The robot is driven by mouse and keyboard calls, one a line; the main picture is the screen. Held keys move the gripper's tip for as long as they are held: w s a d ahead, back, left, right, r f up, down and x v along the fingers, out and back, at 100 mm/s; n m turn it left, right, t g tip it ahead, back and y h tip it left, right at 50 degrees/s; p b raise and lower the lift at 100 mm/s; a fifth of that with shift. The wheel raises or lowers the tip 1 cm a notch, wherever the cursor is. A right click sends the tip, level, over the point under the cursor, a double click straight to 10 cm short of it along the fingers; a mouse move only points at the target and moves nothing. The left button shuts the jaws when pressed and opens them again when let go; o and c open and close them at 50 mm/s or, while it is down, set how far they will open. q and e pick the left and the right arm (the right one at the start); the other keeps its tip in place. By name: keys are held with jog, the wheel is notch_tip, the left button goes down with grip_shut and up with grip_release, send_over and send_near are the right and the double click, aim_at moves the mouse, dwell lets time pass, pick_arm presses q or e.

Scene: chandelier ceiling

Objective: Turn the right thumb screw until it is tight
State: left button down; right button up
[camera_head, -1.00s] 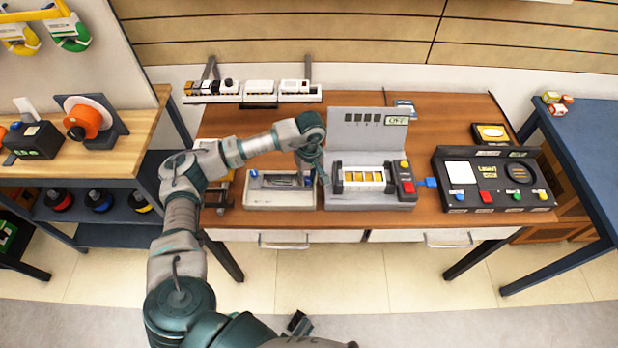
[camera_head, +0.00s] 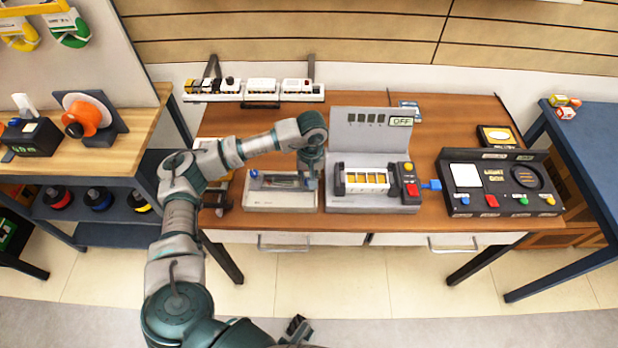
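A grey station (camera_head: 375,205) on the wooden table has an upright back panel and a pale unit with yellow windows (camera_head: 367,181) between dark end pieces. A low pale box (camera_head: 270,203) with a clear-looking top and a blue part inside stands just left of it. I cannot make out the right thumb screw at this size. My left gripper (camera_head: 311,183) points down over the box's right end, beside the station's left edge. Its fingers are too small to tell whether they are open or touching anything. My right gripper is not recognisable in the view.
Right of the station are a red and yellow button block (camera_head: 409,180), a blue connector (camera_head: 431,185) and a black control panel (camera_head: 500,208).

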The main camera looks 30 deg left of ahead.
pick_arm(q)
jog(key=shift+w+r, duration=0.15)
jog(key=c, duration=1.1)
grip_release()
jog(key=shift+o, duration=1)
jog(key=shift+a, duration=0.1)
jog(key=shift+r, duration=0.1)
notch_tip(320, 180, up, 11)
jog(key=shift+w+r, duration=0.2)
